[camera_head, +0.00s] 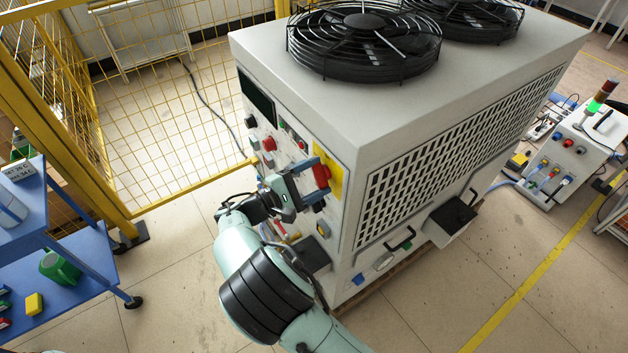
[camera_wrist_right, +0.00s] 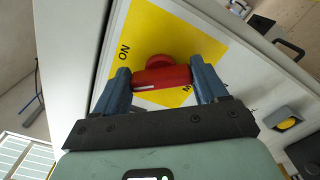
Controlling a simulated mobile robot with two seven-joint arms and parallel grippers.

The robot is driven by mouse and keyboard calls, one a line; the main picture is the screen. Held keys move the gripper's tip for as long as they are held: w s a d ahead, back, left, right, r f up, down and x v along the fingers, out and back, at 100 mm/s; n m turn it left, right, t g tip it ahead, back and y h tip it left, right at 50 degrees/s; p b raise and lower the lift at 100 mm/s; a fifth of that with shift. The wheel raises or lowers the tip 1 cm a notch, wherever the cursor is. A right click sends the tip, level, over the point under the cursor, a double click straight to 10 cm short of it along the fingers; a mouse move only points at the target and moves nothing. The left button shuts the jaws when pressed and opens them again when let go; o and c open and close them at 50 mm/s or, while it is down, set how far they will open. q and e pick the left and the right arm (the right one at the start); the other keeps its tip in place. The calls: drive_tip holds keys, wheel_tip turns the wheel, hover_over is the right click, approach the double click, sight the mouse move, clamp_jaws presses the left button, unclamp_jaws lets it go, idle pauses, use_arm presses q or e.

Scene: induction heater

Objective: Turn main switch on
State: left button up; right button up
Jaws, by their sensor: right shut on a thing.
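The main switch is a red rotary handle (camera_head: 321,174) on a yellow plate (camera_head: 336,180), on the front panel of the large white machine (camera_head: 318,122). In the right wrist view the red handle (camera_wrist_right: 162,78) lies crosswise between the two blue fingers, with the yellow plate (camera_wrist_right: 165,32) behind it. Parts of black lettering show on the plate. My right gripper (camera_head: 312,172) is shut on the handle, and it shows again in the wrist view (camera_wrist_right: 163,84). The fingers hide the ends of the handle. My left gripper is not in view.
Other buttons and knobs, including a red knob (camera_head: 269,144), sit left of the switch on the panel. A yellow mesh fence (camera_head: 150,120) stands at the left. A blue cart (camera_head: 75,255) is at lower left. A smaller white unit (camera_head: 570,150) stands at the right.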

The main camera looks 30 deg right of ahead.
drive_tip(key=shift+m, duration=0.6)
drive_tip(key=o, duration=1.1)
drive_tip(key=shift+c, duration=0.2)
drive_tip(key=s+a, duration=0.1)
drive_tip(key=a, duration=1.2)
drive_tip(key=shift+a+b, duration=0.25)
drive_tip(key=shift+b, duration=0.1)
drive_tip(key=shift+f, duration=0.15)
